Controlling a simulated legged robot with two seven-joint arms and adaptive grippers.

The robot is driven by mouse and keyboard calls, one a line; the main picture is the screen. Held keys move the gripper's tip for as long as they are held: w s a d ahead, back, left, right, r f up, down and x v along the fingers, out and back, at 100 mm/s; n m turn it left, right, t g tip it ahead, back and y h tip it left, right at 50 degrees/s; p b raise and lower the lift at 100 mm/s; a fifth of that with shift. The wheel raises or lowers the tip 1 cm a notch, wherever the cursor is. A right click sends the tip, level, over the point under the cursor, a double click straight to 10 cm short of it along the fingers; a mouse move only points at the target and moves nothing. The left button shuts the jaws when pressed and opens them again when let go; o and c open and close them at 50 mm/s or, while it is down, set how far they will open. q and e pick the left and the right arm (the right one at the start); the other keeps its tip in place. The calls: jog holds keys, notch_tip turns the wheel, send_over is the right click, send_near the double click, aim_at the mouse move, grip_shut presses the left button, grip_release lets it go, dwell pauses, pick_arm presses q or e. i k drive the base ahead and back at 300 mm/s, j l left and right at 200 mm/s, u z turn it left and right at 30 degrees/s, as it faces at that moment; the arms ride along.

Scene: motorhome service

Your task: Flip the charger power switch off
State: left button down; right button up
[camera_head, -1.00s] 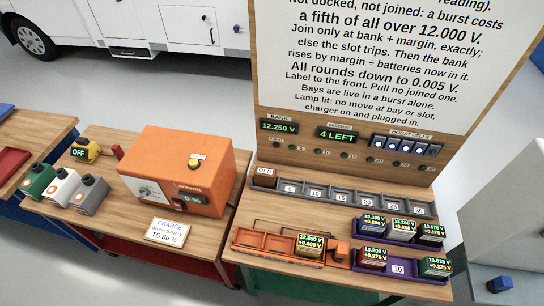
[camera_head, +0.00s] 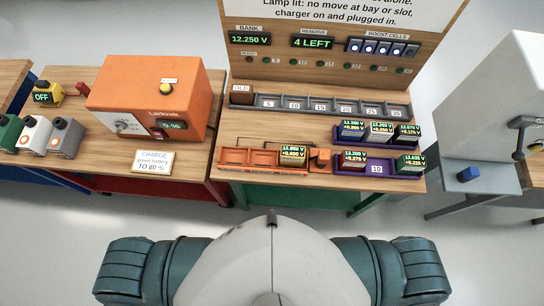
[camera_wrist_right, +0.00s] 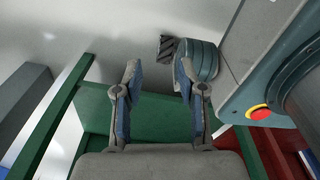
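The orange charger (camera_head: 150,92) stands on the left wooden bench in the head view. Its front has a pale panel with a dial (camera_head: 121,124) and a display (camera_head: 172,125) reading 0 %. A yellow knob-like part (camera_head: 168,87) sits on its upper face. The charger's power switch is too small to make out clearly on the low front. A yellow unit (camera_head: 48,94) left of the charger shows OFF. My right gripper (camera_wrist_right: 158,78) is open and empty in the right wrist view, over green bench framework, away from the charger. My left gripper is not in view.
Three batteries (camera_head: 36,134) stand left of the charger, and a sign (camera_head: 153,161) lies in front of it. The right bench (camera_head: 236,125) carries battery trays below an upright board (camera_head: 300,70). A grey machine (camera_head: 485,100) stands at right. Open floor lies before the benches.

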aim_at(158, 135)
jog(key=i+j+u, duration=0.1)
jog(key=u, duration=1.25)
